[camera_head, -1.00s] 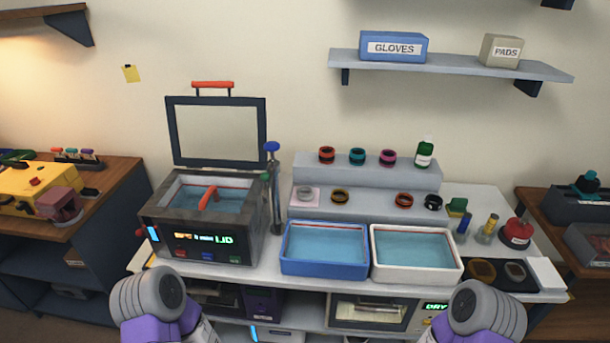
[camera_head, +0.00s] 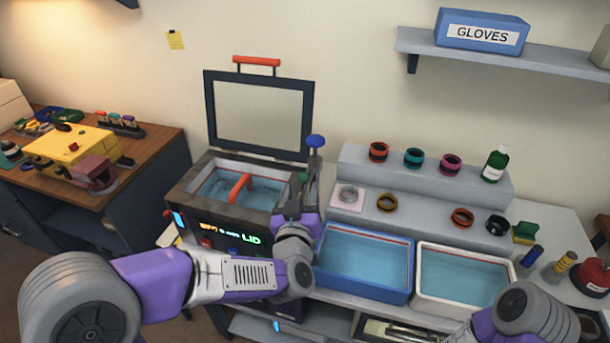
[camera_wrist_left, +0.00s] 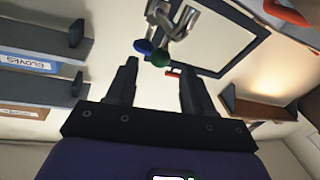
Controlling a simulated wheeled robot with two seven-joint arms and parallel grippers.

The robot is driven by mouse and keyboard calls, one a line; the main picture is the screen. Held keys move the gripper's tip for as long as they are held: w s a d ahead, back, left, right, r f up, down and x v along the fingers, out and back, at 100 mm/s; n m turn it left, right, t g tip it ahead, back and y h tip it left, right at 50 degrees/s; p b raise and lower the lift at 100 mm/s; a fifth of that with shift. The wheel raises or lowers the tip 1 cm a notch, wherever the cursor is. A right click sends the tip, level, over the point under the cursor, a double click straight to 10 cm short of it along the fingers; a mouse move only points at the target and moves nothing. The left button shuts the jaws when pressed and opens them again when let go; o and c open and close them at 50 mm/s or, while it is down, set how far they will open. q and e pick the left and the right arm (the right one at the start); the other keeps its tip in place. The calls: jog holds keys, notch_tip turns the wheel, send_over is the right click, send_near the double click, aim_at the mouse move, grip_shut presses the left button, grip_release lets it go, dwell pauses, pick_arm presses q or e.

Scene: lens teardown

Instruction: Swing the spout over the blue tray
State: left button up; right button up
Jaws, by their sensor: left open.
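The spout is a grey metal fixture (camera_head: 315,168) with a blue knob on top, standing between the open-lidded tank (camera_head: 190,195) and the blue tray (camera_head: 362,262). A green knob shows beside its post. My left gripper (camera_head: 292,192) is in front of the post, partly hidden by its own wrist. In the left wrist view the gripper (camera_wrist_left: 157,75) is open and empty, with the metal spout (camera_wrist_left: 178,25) and its blue and green knobs beyond the fingertips. The blue tray holds bluish liquid. My right gripper is out of view.
A white tray (camera_head: 462,283) stands right of the blue one. A stepped rack (camera_head: 425,180) behind them holds several coloured rings and a green bottle (camera_head: 495,164). The tank's raised lid (camera_head: 258,112) stands behind the gripper. Bottles crowd the right side.

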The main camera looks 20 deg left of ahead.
aim_at(304, 179)
pick_arm(q)
jog(key=w, duration=0.3)
jog(key=w+a, duration=0.1)
jog(key=w, duration=0.1)
jog(key=shift+w+f, duration=0.1)
jog(key=shift+w, duration=0.2)
grip_shut()
